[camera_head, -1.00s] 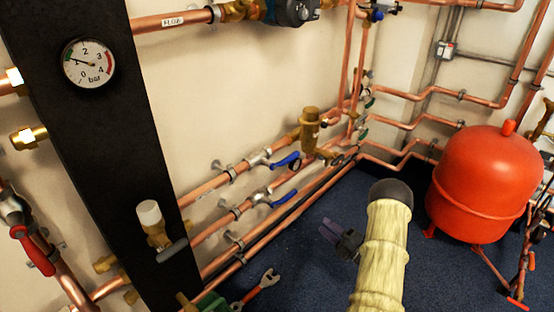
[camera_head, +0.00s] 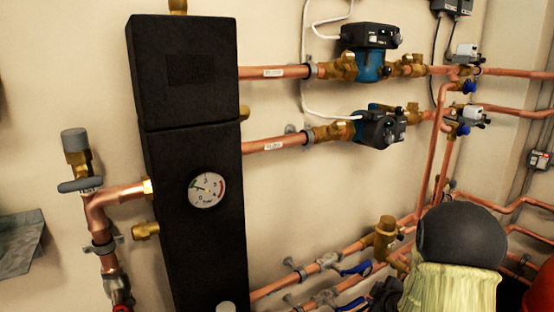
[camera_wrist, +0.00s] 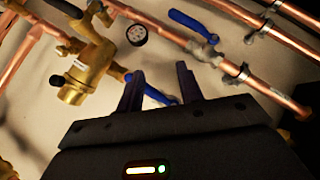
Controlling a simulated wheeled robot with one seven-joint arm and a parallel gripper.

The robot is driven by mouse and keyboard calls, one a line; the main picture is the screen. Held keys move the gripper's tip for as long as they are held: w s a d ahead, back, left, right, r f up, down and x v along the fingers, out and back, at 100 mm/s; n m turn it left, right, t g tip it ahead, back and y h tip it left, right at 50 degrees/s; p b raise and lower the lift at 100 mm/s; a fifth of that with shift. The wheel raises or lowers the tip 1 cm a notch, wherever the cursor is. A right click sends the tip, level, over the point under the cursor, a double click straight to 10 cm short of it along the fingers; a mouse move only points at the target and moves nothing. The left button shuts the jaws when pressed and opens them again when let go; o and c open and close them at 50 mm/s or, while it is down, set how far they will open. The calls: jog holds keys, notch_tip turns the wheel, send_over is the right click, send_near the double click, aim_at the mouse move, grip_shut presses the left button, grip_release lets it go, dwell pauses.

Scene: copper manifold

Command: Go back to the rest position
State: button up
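My gripper (camera_wrist: 158,84) is in the wrist view, its two dark fingers apart with nothing held between them. Behind the fingers is a blue valve lever (camera_wrist: 158,95), which appears apart from them. In the head view my gripper (camera_head: 385,292) is a dark shape low at the right, partly hidden behind my pale-sleeved arm, and its fingertips are not clear. It shows in front of the lower copper pipes (camera_head: 270,288) and close to a brass fitting (camera_head: 386,238) in the picture.
A black manifold block with a pressure gauge (camera_head: 207,189) stands on the wall. Two pumps with blue bodies (camera_head: 371,66) sit on the upper pipes. A brass valve (camera_wrist: 88,72) and a copper pipe (camera_wrist: 160,35) lie beyond my fingers. A red vessel (camera_head: 540,290) shows at the lower right.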

jog(key=s+a+r+m+g+p, duration=0.3)
jog(key=s+a+r+m, duration=0.15)
jog(key=s, duration=0.35)
jog(key=s+a+r+m+g+p, duration=0.25)
jog(key=s+a+r, duration=0.2)
jog(key=s, duration=0.35)
jog(key=s+a+r+m+g+p, duration=0.25)
jog(key=s+a+r+m, duration=0.2)
jog(key=s, duration=0.25)
notch_tip(320, 180, up, 36)
jog(key=p, duration=3.6)
jog(key=shift+d+r, duration=0.25)
jog(key=shift+d, duration=0.2)
